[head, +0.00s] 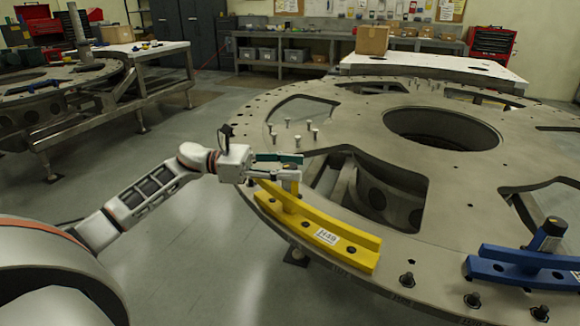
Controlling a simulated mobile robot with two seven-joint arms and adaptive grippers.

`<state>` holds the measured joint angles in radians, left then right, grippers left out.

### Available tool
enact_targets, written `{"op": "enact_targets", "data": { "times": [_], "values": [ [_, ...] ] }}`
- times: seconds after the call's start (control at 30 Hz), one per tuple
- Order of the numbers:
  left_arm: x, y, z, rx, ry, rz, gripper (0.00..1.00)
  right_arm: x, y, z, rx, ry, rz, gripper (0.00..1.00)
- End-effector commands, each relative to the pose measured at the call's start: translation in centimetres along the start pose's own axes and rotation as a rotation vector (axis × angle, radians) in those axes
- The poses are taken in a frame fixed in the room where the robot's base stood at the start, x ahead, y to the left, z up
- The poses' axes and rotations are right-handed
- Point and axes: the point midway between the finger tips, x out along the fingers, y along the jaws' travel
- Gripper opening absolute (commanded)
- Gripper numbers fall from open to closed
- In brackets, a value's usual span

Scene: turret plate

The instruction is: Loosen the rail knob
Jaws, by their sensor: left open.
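A yellow rail (330,226) with a white label lies along the near left rim of the round grey turret plate (345,112). My left gripper (292,166) is open at the rail's far end, its fingers pointing right, just above the upright part of the rail. A dark rounded piece, possibly the rail's knob, shows between the fingers, mostly hidden; I cannot tell if the fingers touch it. A blue rail (520,266) with a dark knob (554,225) on a post sits on the near right rim. My right gripper is out of view.
Several bolts (314,134) stand up from the plate behind my left gripper. The plate has large cutouts and a central hole (440,127). The floor to the left is clear.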

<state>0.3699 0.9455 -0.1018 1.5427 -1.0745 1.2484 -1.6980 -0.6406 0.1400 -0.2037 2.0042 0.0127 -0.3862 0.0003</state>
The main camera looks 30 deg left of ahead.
Motion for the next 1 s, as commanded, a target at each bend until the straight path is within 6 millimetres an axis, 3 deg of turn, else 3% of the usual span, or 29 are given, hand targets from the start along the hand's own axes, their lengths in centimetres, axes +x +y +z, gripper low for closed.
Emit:
{"op": "enact_targets", "data": {
  "times": [0.07,0.23,0.67,1.0],
  "values": [
    [0.0,0.0,0.0,0.0,0.0,0.0,0.43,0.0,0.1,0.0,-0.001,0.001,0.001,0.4],
    [0.0,0.0,0.0,0.0,0.0,0.0,0.03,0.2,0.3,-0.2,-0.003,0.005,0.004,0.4],
    [0.1,-0.2,0.1,0.001,0.004,0.107,0.03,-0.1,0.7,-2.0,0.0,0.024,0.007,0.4],
    [0.1,-0.2,0.4,0.0,0.004,0.32,0.03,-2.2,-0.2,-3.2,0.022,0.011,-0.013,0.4]
  ]
}}
